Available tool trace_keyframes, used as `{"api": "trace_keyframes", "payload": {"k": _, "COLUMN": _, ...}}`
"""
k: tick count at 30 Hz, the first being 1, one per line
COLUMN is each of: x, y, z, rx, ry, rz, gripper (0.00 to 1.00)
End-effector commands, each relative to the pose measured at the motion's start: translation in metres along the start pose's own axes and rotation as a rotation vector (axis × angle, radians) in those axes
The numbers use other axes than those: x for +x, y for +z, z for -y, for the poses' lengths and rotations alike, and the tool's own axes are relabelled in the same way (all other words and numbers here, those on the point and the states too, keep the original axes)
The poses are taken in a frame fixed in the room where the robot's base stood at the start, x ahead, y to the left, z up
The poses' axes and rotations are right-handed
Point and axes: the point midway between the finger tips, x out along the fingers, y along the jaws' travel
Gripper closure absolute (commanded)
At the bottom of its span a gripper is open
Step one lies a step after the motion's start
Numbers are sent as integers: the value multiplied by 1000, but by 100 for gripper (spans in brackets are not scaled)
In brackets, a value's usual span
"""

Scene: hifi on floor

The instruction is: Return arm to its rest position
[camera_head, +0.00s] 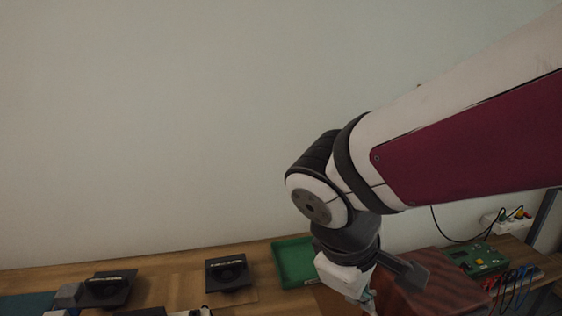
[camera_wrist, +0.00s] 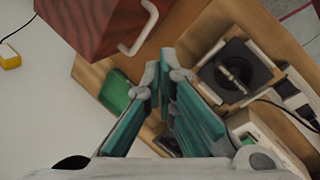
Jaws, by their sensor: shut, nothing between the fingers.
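My arm (camera_head: 450,140) reaches in from the right in the head view, over the workbench, and bends downward at a black-and-white joint. My gripper (camera_wrist: 167,76) shows in the wrist view with its teal finger pads close together at the tips and no object between them. In the head view my wrist (camera_head: 345,270) hangs at the bottom edge beside the wooden box, and the fingertips are not clearly visible there.
A reddish wooden box (camera_wrist: 98,22) with a white handle stands close to my gripper. The wooden bench (camera_head: 180,268) also holds a green tray (camera_head: 293,262), black square units (camera_head: 229,272) and a green circuit board (camera_head: 476,259). The wall above is bare.

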Motion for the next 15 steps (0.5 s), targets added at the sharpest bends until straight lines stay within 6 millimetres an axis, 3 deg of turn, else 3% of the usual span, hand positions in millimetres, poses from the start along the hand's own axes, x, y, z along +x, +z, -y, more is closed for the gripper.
{"api": "trace_keyframes", "payload": {"k": 1, "x": -8, "y": 20, "z": -7, "rx": 103, "ry": -23, "rz": -15, "gripper": 100}}
{"api": "trace_keyframes", "payload": {"k": 6, "x": -26, "y": 73, "z": -10, "rx": 425, "ry": -109, "rz": -75, "gripper": 100}}
{"api": "trace_keyframes", "payload": {"k": 10, "x": -40, "y": 103, "z": -5, "rx": 645, "ry": -163, "rz": -134, "gripper": 100}}
{"api": "trace_keyframes", "payload": {"k": 15, "x": -52, "y": 124, "z": 3, "rx": 837, "ry": -207, "rz": -200, "gripper": 100}}
